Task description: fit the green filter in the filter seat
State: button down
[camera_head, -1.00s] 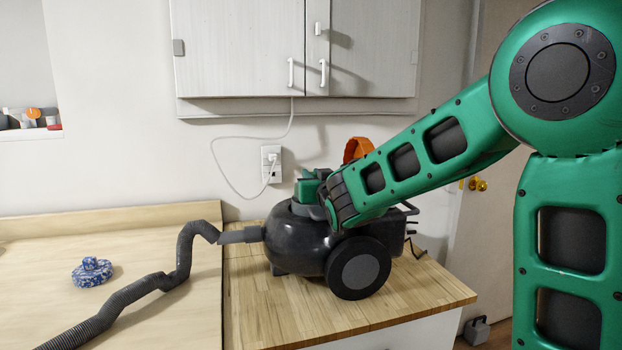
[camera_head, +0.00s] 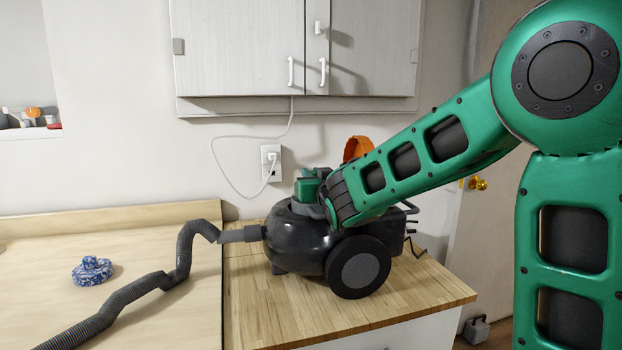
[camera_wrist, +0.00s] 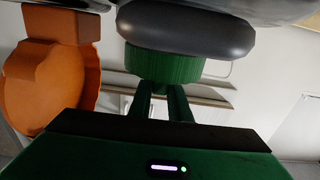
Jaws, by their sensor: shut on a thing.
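The green filter (camera_wrist: 162,65) is a ribbed green disc in the wrist view, at the tips of my gripper (camera_wrist: 165,90). My gripper's two fingers are shut on it. A dark grey rounded part (camera_wrist: 185,28) lies right against the filter's far side; I cannot tell whether they touch. In the head view the green hand of my gripper (camera_head: 307,188) is at the top of the black canister vacuum (camera_head: 303,236). The filter cannot be made out there, and the filter seat is not clearly visible in either view.
An orange part (camera_head: 358,149) stands up behind the vacuum and shows large at left in the wrist view (camera_wrist: 50,80). A ribbed hose (camera_head: 150,285) runs left from the vacuum. A blue-white bundle (camera_head: 92,271) lies on the counter (camera_head: 160,240). Cabinets (camera_head: 240,50) hang above.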

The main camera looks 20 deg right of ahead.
jog(key=shift+f, duration=1.85)
dwell(0.3)
jog(key=shift+r, duration=0.1)
jog(key=shift+r, duration=1.5)
jog(key=shift+f, duration=1.6)
dwell(1.1)
jog(key=c, duration=1.6)
grip_release()
jog(key=shift+o, duration=0.2)
jog(key=s, duration=1)
jog(key=shift+s, duration=0.3)
